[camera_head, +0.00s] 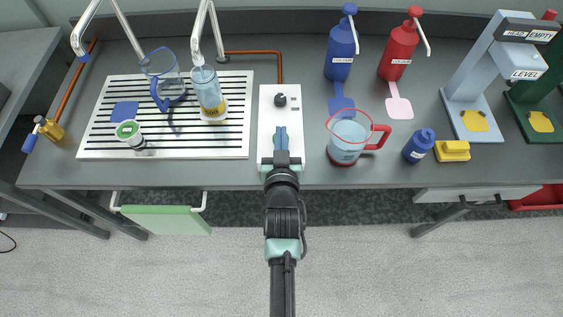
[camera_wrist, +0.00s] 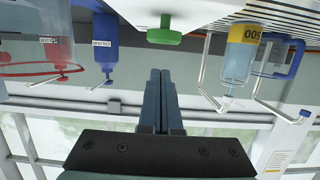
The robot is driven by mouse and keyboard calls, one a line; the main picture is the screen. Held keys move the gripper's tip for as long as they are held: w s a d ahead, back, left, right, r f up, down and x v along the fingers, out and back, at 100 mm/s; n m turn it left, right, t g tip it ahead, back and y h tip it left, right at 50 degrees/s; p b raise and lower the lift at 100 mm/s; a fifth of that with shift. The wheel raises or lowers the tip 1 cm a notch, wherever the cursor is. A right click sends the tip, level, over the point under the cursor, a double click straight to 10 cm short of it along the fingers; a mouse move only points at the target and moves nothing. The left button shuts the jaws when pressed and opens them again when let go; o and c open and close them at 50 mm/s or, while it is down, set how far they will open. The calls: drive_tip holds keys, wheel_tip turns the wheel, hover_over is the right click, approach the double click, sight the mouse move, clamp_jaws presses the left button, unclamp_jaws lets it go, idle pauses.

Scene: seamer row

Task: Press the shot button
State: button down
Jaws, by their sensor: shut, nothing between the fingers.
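A white panel (camera_head: 267,118) lies on the counter with a black knob (camera_head: 280,99) at its far end. The green button is hidden in the head view, where my gripper covers the middle of the panel. My gripper (camera_head: 281,130) is shut and empty over the panel; its blue fingers (camera_wrist: 160,75) lie side by side. I cannot tell whether they touch anything.
A jug with a red rim (camera_head: 345,152) stands close right of the panel. A drain tray (camera_head: 95,145) with a soap bottle (camera_head: 209,92) and faucets is on the left. Blue (camera_head: 340,60) and red (camera_head: 397,57) bottles stand at the back.

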drive_tip(key=v, duration=1)
drive_tip(key=shift+f+b, duration=0.15)
drive_tip(key=shift+b, duration=0.25)
drive_tip(key=w+r+t, duration=0.3)
drive_tip(key=w+r, duration=0.1)
drive_tip(key=r, duration=1.1)
drive_tip(key=w+r+t, duration=0.3)
drive_tip(key=w+r, duration=0.1)
drive_tip(key=r, duration=1.1)
drive_tip(key=s+r+t, duration=0.2)
drive_tip(key=s+r, duration=0.2)
drive_tip(key=r, duration=0.5)
drive_tip(key=s+r+t, duration=0.2)
drive_tip(key=s+r, duration=0.2)
drive_tip(key=r, duration=0.6)
drive_tip(key=s+r+t, duration=0.2)
drive_tip(key=s+r, duration=0.2)
drive_tip(key=r, duration=0.6)
drive_tip(key=shift+a, duration=0.2)
